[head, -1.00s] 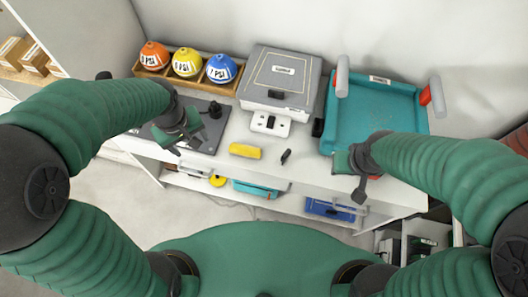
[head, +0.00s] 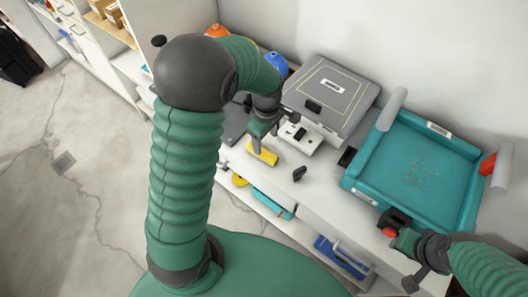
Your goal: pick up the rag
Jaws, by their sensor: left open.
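A small yellow block-like piece (head: 263,153), seemingly the rag, lies on the white worktop near its front edge. My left gripper (head: 266,137) is open, its fingers pointing down at the yellow piece. One finger overlaps its upper part in the picture; I cannot tell whether it touches. My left arm and wrist hide the worktop behind. My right gripper (head: 408,262) is at the lower right, by the worktop's front edge, away from the yellow piece. Its finger opening is unclear.
A grey case (head: 330,92) and a white socket block (head: 299,134) stand behind. A small black object (head: 299,173) lies to the right. A teal tray (head: 470,152) fills the right side, with a black box with a red button (head: 394,221) before it. Lower shelf (head: 296,226) holds several items.

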